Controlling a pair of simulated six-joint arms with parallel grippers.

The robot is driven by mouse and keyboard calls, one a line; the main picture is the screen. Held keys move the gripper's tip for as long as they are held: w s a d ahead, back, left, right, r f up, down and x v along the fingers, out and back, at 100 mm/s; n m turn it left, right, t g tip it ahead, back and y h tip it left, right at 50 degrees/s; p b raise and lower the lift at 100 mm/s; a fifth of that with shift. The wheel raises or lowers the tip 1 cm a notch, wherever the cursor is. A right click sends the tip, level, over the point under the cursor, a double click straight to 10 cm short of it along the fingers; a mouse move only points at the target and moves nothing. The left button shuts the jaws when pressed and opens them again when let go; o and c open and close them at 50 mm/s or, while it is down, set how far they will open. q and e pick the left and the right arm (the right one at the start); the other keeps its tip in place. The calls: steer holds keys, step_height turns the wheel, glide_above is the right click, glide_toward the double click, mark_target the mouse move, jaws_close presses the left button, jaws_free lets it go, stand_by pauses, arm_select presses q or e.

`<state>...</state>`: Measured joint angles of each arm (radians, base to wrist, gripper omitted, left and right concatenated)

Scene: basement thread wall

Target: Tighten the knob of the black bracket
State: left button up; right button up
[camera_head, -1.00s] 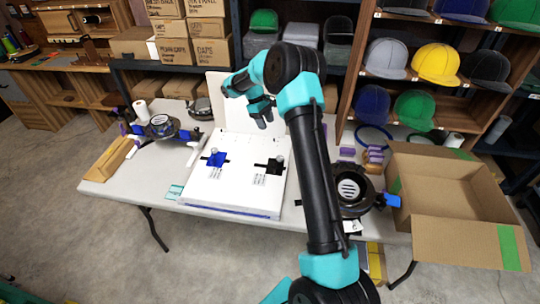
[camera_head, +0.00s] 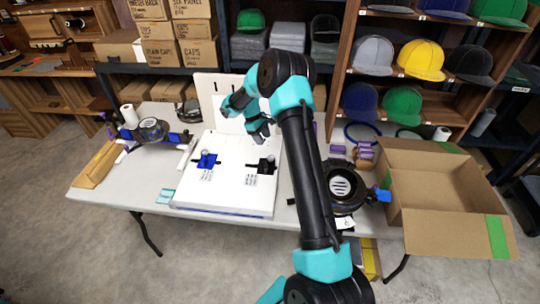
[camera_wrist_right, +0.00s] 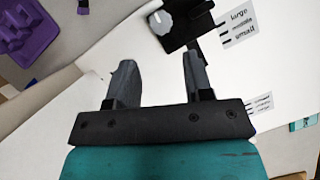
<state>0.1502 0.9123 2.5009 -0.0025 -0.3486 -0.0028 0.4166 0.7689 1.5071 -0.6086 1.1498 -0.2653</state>
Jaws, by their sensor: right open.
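The black bracket (camera_head: 264,165) sits on the right part of the white board (camera_head: 228,196) on the table. Its light grey knob (camera_wrist_right: 161,21) shows in the right wrist view, beyond the fingertips, on the black plate of the bracket (camera_wrist_right: 185,26). Beside it is a printed label reading large, middle, small. My right gripper (camera_head: 260,135) is above and behind the bracket in the head view. In the right wrist view the gripper (camera_wrist_right: 157,62) is open, with nothing between its fingers, and apart from the knob. My left gripper is not in view.
A blue bracket (camera_head: 207,161) sits on the board's left. A round black device (camera_head: 342,184) and an open cardboard box (camera_head: 440,190) stand right; another black device (camera_head: 150,129) stands left. A white upright panel (camera_head: 206,92) is behind. A purple object (camera_wrist_right: 30,35) shows in the wrist view.

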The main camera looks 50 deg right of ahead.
mark_target(271, 157)
steer(key=x, duration=0.9)
steer(key=shift+f, duration=0.3)
steer(key=shift+c, duration=0.4)
steer(key=c, duration=0.6)
